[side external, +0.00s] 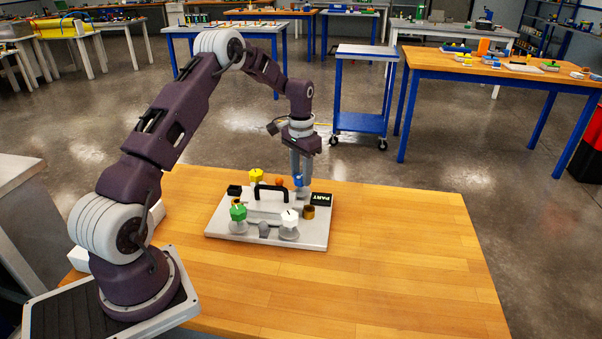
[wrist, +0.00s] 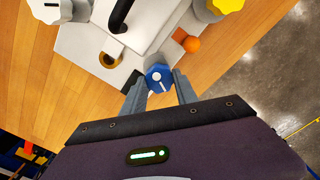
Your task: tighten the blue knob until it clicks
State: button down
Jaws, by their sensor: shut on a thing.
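The blue knob (wrist: 158,77) has a white pointer line and sits at the back edge of the grey board, between my fingers in the wrist view. In the side external view the blue knob (side external: 298,179) shows just under my gripper (side external: 300,175). My gripper (wrist: 159,90) points down and is shut on the knob, one finger on each side of it. The knob's base is partly hidden by the fingers.
The grey board (side external: 225,222) also carries a yellow knob (side external: 256,175), a green knob (side external: 238,212), a white knob (side external: 290,217), a black handle (side external: 270,187) and a brass cup (side external: 309,212). The wooden table (side external: 400,260) is clear at right.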

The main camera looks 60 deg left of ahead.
aim_at(301, 176)
jog(key=shift+m, duration=0.3)
dwell(0.4)
jog(key=c, duration=0.9)
grip_release()
jog(key=shift+c, duration=0.2)
notch_tip(301, 176, up, 7)
jog(key=shift+r, duration=0.1)
